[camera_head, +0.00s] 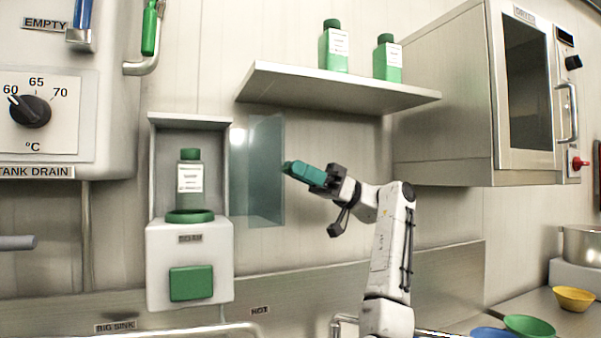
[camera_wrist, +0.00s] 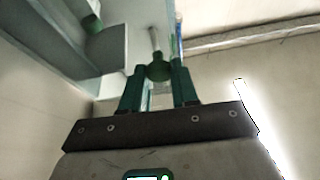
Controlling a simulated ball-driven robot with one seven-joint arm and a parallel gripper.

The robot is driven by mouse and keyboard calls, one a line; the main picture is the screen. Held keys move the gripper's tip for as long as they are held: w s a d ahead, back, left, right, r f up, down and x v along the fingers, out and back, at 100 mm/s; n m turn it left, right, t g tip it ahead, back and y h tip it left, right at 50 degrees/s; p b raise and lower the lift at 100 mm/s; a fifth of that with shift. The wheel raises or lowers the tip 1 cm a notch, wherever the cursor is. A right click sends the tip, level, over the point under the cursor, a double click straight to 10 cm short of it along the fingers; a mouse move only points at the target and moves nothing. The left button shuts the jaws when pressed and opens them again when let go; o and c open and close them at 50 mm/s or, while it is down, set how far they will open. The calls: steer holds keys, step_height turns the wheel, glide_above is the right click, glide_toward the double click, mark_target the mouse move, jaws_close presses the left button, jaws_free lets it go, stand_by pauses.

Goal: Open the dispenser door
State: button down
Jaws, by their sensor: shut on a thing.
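The dispenser (camera_head: 191,250) is on the wall at left. Its upper compartment holds a green-capped bottle (camera_head: 190,178) on a green round base. A bluish see-through door (camera_head: 262,205) stands swung out to the right of the compartment, leaving its front uncovered. My gripper (camera_head: 290,168) is at the door's right edge. In the wrist view my gripper (camera_wrist: 158,75) has its green fingers on both sides of a dark green round knob (camera_wrist: 158,70), shut on it. The knob is hidden by the fingers in the head view.
A shelf (camera_head: 330,88) with two green bottles is above my gripper. A steel cabinet (camera_head: 445,120) hangs at right. A tank with a dial (camera_head: 32,110) is at left. Bowls (camera_head: 530,326) stand on the lower right counter.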

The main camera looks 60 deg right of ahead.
stand_by(0.3)
steer(key=c, duration=0.9)
jaws_free()
steer(key=b+v, duration=0.1)
steer(key=v, duration=0.9)
steer(key=shift+s+d+b, duration=0.1)
steer(key=shift+d+b, duration=0.2)
steer(key=shift+d, duration=0.05)
steer(key=shift+f, duration=0.1)
